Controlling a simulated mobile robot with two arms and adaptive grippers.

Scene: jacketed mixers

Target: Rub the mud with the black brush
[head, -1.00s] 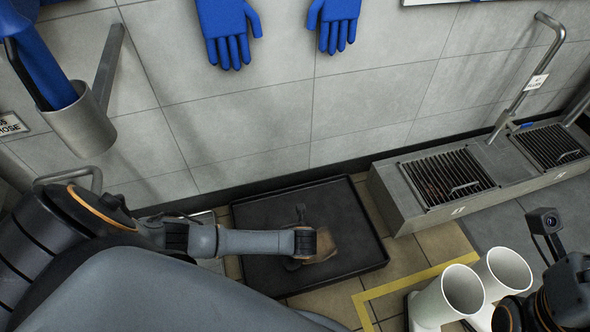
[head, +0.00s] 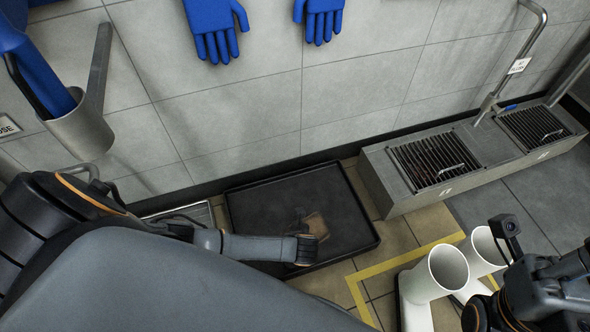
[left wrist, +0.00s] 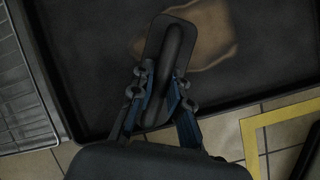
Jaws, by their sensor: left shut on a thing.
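The mud is a flat brown patch (head: 318,226) on a black tray (head: 262,203) on the floor; it also shows in the left wrist view (left wrist: 212,45). My left gripper (left wrist: 165,82) is shut on the black brush (left wrist: 160,38), a dark oblong plate with a raised handle along its middle. In the left wrist view the brush overlaps the left part of the mud; I cannot tell whether its underside touches it. In the head view my left arm reaches in over the tray and hides the tray's near side. My right gripper's fingers do not show.
White boot-like tubes (head: 447,268) stand right of the tray beside a yellow floor line (head: 400,263). A steel unit with grates (head: 435,165) runs along the wall. A metal holder (head: 80,125) and blue gloves (head: 214,30) are on the wall.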

